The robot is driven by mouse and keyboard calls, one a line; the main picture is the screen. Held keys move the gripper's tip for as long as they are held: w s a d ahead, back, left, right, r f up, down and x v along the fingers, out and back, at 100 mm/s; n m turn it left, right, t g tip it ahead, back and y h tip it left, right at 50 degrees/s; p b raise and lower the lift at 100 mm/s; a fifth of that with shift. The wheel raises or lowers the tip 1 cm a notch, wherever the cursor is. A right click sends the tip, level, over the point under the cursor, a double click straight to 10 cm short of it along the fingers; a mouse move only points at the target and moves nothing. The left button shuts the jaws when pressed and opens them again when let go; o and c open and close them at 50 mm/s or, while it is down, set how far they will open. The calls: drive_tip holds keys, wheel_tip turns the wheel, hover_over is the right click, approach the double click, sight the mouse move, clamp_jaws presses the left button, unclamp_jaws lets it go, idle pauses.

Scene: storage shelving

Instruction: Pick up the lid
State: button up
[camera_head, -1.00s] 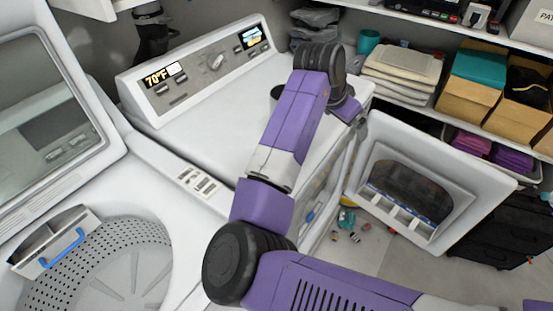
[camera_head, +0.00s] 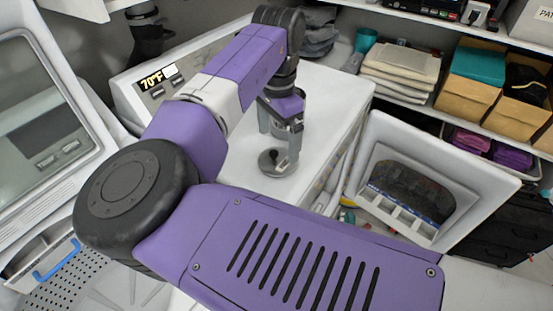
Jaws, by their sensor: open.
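The lid (camera_head: 270,168) is a grey metal disc with a dark knob. It lies on the white top of the dryer, near the front edge. My gripper (camera_head: 280,148) points down over the lid, its fingers apart and empty. One finger is at the right side of the lid, close to the rim. The other shows further back and left. I cannot tell whether either finger touches the lid. Part of the lid is hidden behind the gripper.
The dryer's open door (camera_head: 425,180) stands to the right of the dryer. An open washer with a perforated drum (camera_head: 60,285) is at the left. Shelves with folded towels (camera_head: 400,68) and boxes are behind on the right. The dryer top (camera_head: 325,100) has free room right of my gripper.

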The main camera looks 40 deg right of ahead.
sight(277, 154)
drive_tip(key=shift+s+a+f+p, duration=0.15)
drive_tip(key=shift+f+p, duration=0.1)
drive_tip(key=shift+f, duration=1.15)
drive_tip(key=shift+w+a+f+p, duration=0.1)
drive_tip(key=shift+f+p, duration=0.15)
drive_tip(key=shift+f, duration=1.1)
drive_tip(key=shift+s, duration=0.1)
drive_tip(key=c, duration=1.1)
drive_tip(key=shift+r, duration=0.1)
